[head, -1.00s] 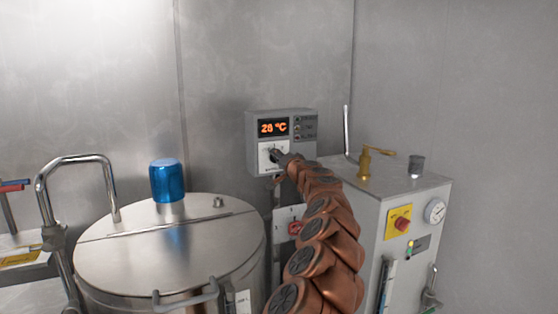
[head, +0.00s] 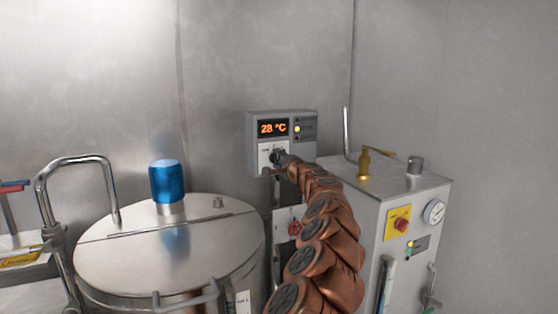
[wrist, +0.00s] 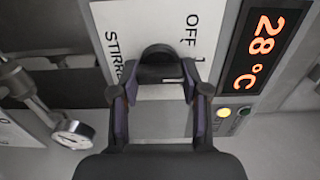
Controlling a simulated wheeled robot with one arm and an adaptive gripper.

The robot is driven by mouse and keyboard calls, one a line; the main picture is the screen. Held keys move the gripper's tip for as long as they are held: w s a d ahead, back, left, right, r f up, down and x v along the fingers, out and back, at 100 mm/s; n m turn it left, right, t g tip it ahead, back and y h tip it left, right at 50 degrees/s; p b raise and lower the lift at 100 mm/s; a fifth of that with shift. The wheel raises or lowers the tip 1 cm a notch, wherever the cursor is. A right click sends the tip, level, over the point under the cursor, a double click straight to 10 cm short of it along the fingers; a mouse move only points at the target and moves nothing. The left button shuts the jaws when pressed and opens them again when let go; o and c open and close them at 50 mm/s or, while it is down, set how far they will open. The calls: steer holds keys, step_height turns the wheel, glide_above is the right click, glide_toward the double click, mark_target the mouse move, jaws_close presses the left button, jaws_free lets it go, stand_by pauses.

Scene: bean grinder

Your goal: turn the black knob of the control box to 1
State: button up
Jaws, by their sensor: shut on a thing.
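The grey control box (head: 308,150) is on the back wall, with an orange display (head: 273,127) reading 28 °C. Its black knob (wrist: 158,54) is on a white panel (wrist: 198,12), with "OFF" and part of "STIRR…" legible in the wrist view. My gripper (wrist: 160,72) is shut on the knob, one finger on each side. In the head view my gripper (head: 280,158) is at the panel and hides most of the knob. The knob's pointer and the mark it faces are not clear. A yellow lamp (head: 297,129) on the box is lit, also in the wrist view (wrist: 223,112).
A steel vessel (head: 130,262) with a blue cap (head: 167,182) stands left of my arm. A grey cabinet (head: 372,207) with a brass valve (head: 363,168) and red switch (head: 402,225) stands right.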

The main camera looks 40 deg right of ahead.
stand_by(0.3)
steer(key=o, duration=1.2)
steer(key=shift+c, duration=0.2)
steer(key=shift+s, duration=0.1)
steer(key=shift+v, duration=1.1)
steer(key=v, duration=0.9)
steer(key=shift+s, duration=0.25)
steer(key=shift+a, duration=0.15)
